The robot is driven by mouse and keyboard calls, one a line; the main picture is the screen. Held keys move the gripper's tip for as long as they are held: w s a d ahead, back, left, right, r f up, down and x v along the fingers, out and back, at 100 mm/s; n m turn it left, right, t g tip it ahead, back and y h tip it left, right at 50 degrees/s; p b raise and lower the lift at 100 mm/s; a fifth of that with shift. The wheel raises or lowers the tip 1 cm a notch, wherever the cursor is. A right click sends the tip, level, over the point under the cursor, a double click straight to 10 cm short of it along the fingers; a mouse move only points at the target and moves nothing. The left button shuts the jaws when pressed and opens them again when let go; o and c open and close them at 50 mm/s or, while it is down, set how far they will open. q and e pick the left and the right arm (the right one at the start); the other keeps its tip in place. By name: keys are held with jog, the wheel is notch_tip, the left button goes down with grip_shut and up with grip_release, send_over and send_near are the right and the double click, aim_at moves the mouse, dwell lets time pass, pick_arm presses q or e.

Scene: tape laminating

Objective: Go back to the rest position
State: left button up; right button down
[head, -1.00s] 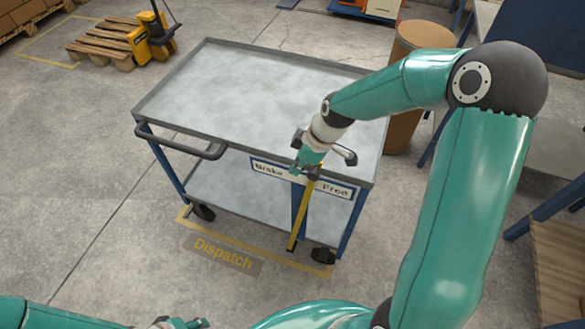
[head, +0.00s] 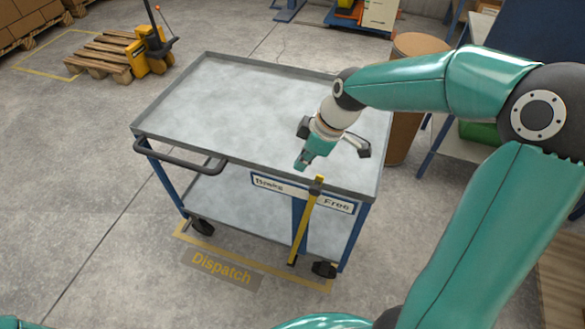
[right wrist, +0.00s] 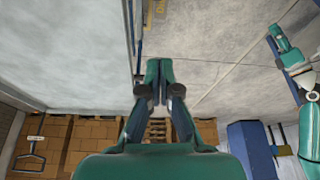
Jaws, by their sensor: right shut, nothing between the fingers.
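My right gripper (head: 303,163) is shut and empty, low over the near edge of the grey cart top. Its closed fingers also show in the right wrist view (right wrist: 158,68). The yellow brake lever (head: 305,225) with a black tip stands on the cart's near side, tilted right. Its tip lies between the words "Brake" and "Free" on the label plate (head: 283,187), apart from the gripper. A second teal gripper, my left one, shows at the upper right of the right wrist view (right wrist: 280,38), too small to read its jaws.
The cart (head: 210,85) has an empty top and a black handle (head: 185,158) at its left. A brown drum (head: 410,95) stands behind its right side. A pallet and yellow pallet truck (head: 150,50) are at the far left. The floor left of the cart is clear.

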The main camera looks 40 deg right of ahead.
jog(key=shift+s+d+r, duration=0.15)
jog(key=shift+s+r, duration=0.15)
jog(key=shift+r, duration=0.05)
jog(key=shift+r, duration=0.1)
jog(key=s+a+f+m+g+p, duration=0.1)
jog(key=s+a+f+m+g, duration=0.1)
jog(key=s+a+f, duration=0.55)
jog(key=s+a+f+m+g+y+p, duration=0.15)
jog(key=s+a+f, duration=0.25)
jog(key=f, duration=0.6)
jog(key=s+a+f+m+g+p, duration=0.1)
jog(key=s+a+f+m+g, duration=0.1)
jog(key=s+a+f, duration=0.55)
jog(key=w+d+f+m+t, duration=0.1)
jog(key=w+m+t, duration=0.2)
jog(key=w+m, duration=0.2)
jog(key=shift+w+d+f, duration=0.3)
jog(key=shift+w+d, duration=0.1)
jog(key=shift+w, duration=0.2)
